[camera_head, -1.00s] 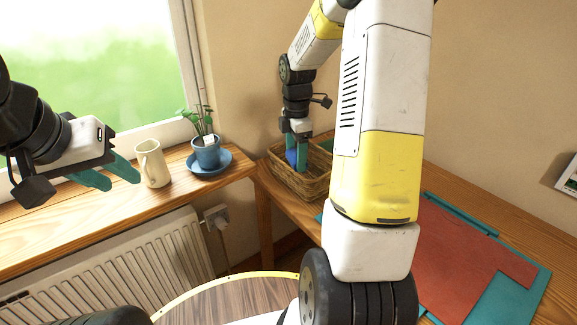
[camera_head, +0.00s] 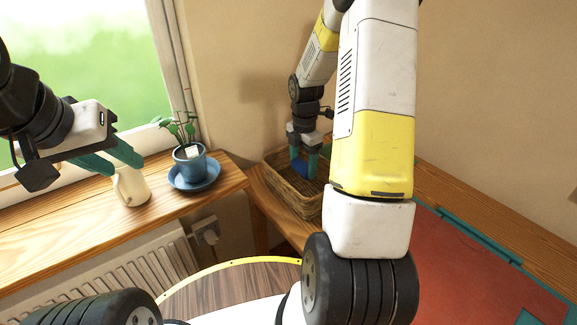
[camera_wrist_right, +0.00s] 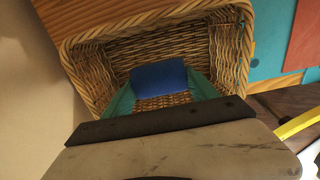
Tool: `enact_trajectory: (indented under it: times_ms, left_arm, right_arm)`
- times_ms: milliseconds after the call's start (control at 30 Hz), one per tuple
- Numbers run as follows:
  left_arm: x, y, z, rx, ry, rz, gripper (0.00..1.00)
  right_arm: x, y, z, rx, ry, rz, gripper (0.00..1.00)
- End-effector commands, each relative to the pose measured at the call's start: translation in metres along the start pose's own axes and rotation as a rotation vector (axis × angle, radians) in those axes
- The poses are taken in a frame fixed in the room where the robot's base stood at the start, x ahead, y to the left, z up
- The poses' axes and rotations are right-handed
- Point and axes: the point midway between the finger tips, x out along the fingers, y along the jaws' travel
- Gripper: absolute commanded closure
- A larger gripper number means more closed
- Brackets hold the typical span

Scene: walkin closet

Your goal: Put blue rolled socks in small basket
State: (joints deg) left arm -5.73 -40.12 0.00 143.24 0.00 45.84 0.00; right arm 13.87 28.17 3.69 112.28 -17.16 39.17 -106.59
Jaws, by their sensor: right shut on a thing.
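The blue rolled socks (camera_wrist_right: 160,76) are between the teal fingers of my right gripper (camera_wrist_right: 160,100), inside the small wicker basket (camera_wrist_right: 240,60). In the head view the basket (camera_head: 277,188) stands in the corner on the wooden desk. My right gripper (camera_head: 304,165) reaches down into it, shut on the blue socks (camera_head: 300,168). How close the socks are to the basket floor is hard to tell.
A cream pitcher (camera_head: 130,187) stands just below my left gripper, by a blue potted plant (camera_head: 190,163) on a blue saucer. A radiator (camera_head: 120,275) is under the sill. A red and teal mat (camera_head: 470,260) lies on the desk at right.

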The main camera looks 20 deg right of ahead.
Motion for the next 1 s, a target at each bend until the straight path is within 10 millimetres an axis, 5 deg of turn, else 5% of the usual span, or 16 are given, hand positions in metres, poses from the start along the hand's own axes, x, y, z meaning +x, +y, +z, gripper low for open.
enact_trajectory:
  times_ms: [500,867,900,1000]
  left_arm:
    - [0.0,0.0,0.0,0.0,0.0,0.0,0.64]
    - [0.0,0.0,0.0,0.0,0.0,0.0,0.64]
    - [0.0,0.0,0.0,0.0,0.0,0.0,0.64]
    - [0.0,0.0,0.0,0.0,0.0,0.0,0.64]
  right_arm:
    - [0.062,0.0,-0.001,0.0,0.001,-0.003,0.71]
    - [0.067,0.0,0.0,0.001,0.0,0.0,0.71]
    - [0.067,0.0,0.0,0.001,-0.001,0.0,0.29]
    - [0.067,0.0,0.0,0.001,-0.001,0.0,0.11]
